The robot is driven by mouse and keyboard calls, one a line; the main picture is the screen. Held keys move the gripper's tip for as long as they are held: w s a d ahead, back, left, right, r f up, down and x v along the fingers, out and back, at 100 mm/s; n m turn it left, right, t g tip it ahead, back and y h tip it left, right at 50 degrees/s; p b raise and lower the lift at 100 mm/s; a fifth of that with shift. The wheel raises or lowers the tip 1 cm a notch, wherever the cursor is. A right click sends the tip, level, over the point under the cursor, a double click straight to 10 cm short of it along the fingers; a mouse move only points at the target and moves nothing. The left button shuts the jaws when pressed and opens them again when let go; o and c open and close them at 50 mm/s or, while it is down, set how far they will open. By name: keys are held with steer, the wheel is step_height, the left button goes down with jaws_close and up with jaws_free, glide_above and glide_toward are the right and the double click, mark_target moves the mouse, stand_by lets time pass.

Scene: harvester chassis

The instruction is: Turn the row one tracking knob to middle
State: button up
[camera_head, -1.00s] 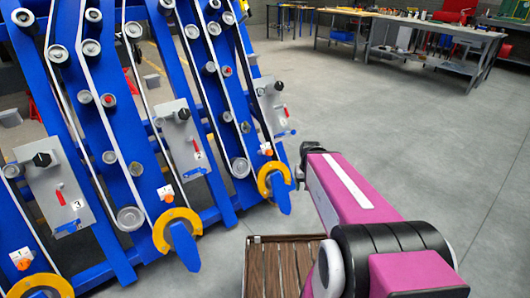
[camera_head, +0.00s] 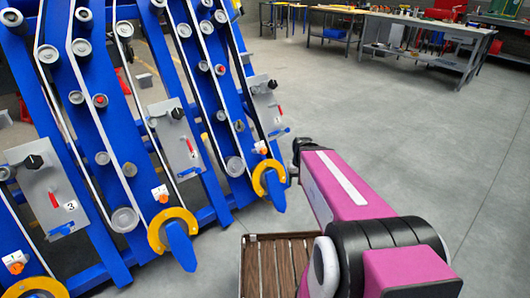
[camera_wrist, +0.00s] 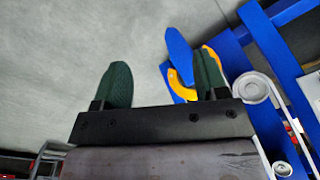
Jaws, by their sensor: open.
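Grey panels with black knobs and red levers stand in a row on the blue machine in the head view. The rightmost panel (camera_head: 266,100) has a black knob (camera_head: 272,84) near its top; its number is too small to read. An orange knob (camera_head: 260,147) on a white plate sits below it, above a yellow ring (camera_head: 262,180). I cannot tell which is the tracking knob. In the wrist view my gripper (camera_wrist: 163,82) is open and empty, its green fingers wide apart. A blue tab and yellow ring (camera_wrist: 213,60) show behind the right finger. My gripper is apart from the knobs.
The middle panel (camera_head: 176,135) and the left panel (camera_head: 46,190), marked 3, have similar knobs. A brown slatted platform (camera_head: 283,265) lies beside my arm. Workbenches (camera_head: 420,40) stand at the back. The grey floor to the right is clear.

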steer(key=w+a+f+n+t+y, duration=0.1)
steer(key=w+a+f+n, duration=0.1)
steer(key=w, duration=0.9)
steer(key=w+a+f+n+y, duration=0.1)
steer(key=w+a, duration=0.2)
steer(key=w, duration=0.8)
steer(key=n+t+y, duration=0.1)
steer(key=n+t, duration=0.1)
steer(key=n, duration=0.1)
glide_toward(265, 151)
steer(key=x, duration=0.9)
steer(key=shift+w+a+f, duration=0.1)
steer(key=shift+a+f, duration=0.05)
steer(key=c, duration=0.9)
